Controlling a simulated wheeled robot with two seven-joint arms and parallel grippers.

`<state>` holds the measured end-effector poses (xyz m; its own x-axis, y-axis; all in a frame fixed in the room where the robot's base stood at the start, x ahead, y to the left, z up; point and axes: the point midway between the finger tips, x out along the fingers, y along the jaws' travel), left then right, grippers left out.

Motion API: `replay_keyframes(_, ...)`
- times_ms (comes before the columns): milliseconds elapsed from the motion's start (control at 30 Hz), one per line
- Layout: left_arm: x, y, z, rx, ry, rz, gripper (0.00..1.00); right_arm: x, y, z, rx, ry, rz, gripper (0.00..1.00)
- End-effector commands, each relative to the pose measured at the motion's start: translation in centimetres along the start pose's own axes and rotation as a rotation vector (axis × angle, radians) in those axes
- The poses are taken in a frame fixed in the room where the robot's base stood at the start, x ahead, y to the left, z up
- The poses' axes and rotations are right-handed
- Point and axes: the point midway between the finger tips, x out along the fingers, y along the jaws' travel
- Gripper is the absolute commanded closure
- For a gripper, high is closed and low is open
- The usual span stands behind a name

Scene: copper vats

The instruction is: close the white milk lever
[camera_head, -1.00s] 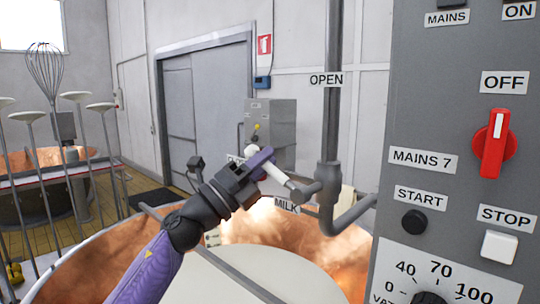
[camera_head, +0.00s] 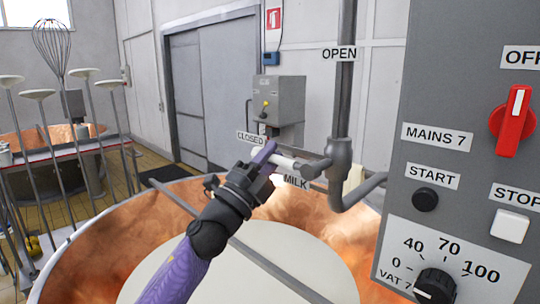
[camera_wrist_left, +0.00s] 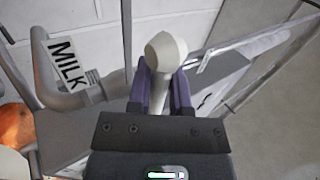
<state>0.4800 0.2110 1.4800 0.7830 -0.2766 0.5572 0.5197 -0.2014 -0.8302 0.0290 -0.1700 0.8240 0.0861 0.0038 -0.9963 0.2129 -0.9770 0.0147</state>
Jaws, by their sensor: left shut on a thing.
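The white milk lever (camera_head: 287,162) sticks out to the left from a grey valve on the pipe, close to level in the head view. My left gripper (camera_head: 265,157) is shut on its outer end. In the left wrist view the lever's pale rounded knob (camera_wrist_left: 165,50) shows between the purple fingers (camera_wrist_left: 158,92). My right gripper is not in view.
A large copper vat (camera_head: 335,235) lies below my left arm, with a grey bar across it. A grey control panel (camera_head: 450,80) with a red switch (camera_head: 512,122) stands close at the right. Skimmers and a whisk (camera_head: 52,45) stand at the left.

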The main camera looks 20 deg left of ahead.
Motion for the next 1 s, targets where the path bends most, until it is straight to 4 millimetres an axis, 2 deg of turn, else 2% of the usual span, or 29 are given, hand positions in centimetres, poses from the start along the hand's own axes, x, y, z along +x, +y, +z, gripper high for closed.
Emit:
replay_keyframes(267,-0.1,0.3,0.0,-0.003,-0.003,0.006,1.00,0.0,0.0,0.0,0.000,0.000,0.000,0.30)
replay_keyframes(300,-0.1,0.3,0.0,-0.003,-0.003,0.006,0.71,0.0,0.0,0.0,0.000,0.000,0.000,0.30)
replay_keyframes(433,-0.1,0.2,0.0,-0.002,-0.002,0.005,0.44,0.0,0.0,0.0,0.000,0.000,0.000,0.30)
replay_keyframes(467,-0.1,0.2,0.0,-0.002,-0.002,0.005,0.42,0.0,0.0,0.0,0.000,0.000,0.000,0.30)
replay_keyframes(767,-0.5,0.2,0.0,-0.001,-0.002,0.003,0.42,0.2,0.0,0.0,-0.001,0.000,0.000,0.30)
replay_keyframes(867,-2.1,0.5,0.1,0.001,-0.003,0.006,0.42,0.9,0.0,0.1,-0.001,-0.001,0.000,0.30)
replay_keyframes(1000,-5.5,0.7,0.0,0.001,0.000,0.008,0.42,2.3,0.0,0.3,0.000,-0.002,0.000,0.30)
